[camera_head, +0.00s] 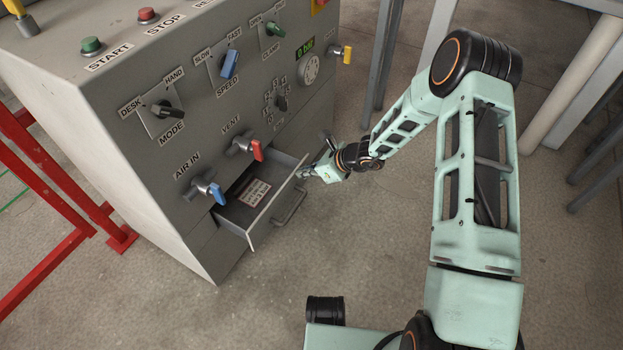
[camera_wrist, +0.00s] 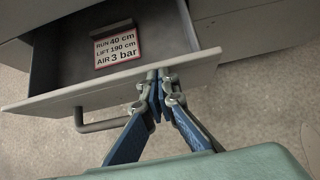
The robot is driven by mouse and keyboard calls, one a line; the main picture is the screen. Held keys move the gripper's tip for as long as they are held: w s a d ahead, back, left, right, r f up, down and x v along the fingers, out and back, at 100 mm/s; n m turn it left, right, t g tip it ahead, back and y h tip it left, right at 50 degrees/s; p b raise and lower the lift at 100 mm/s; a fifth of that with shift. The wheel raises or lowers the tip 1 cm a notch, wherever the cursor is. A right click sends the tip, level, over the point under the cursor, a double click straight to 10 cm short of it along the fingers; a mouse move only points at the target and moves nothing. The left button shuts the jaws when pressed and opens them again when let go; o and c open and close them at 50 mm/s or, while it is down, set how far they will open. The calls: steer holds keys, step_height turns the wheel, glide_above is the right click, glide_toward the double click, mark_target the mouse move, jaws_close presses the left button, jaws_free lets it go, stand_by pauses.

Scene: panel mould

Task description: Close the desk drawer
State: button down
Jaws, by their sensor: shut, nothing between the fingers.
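The desk drawer (camera_head: 232,213) is a grey drawer low in the front of the grey control desk (camera_head: 150,190). It stands open, pulled out. A label card with a red border (camera_head: 254,192) lies inside, and in the wrist view this card (camera_wrist: 116,46) reads RUN 40 cm, LIFT 190 cm, AIR 3 bar. A bar handle (camera_wrist: 95,125) is on the outside of the drawer front (camera_wrist: 75,97). My gripper (camera_head: 308,172) is at the drawer front, to one side of the handle. In the wrist view its fingertips (camera_wrist: 164,78) are together at the front panel's top edge; I cannot tell whether they touch it.
A blue valve lever (camera_head: 217,194) and a red one (camera_head: 257,150) stick out just above the drawer. A red rail (camera_head: 60,180) stands at the left. A black cylinder (camera_head: 324,310) is near the bottom. The floor before the drawer (camera_head: 330,240) is clear.

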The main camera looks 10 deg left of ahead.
steer(key=w+a, duration=0.1)
steer(key=a, duration=0.3)
steer(key=w+a, duration=0.2)
steer(key=a, duration=0.1)
steer(key=w+a, duration=0.2)
steer(key=a, duration=0.2)
steer(key=shift+a+p, duration=0.35)
steer(key=shift+d, duration=0.1)
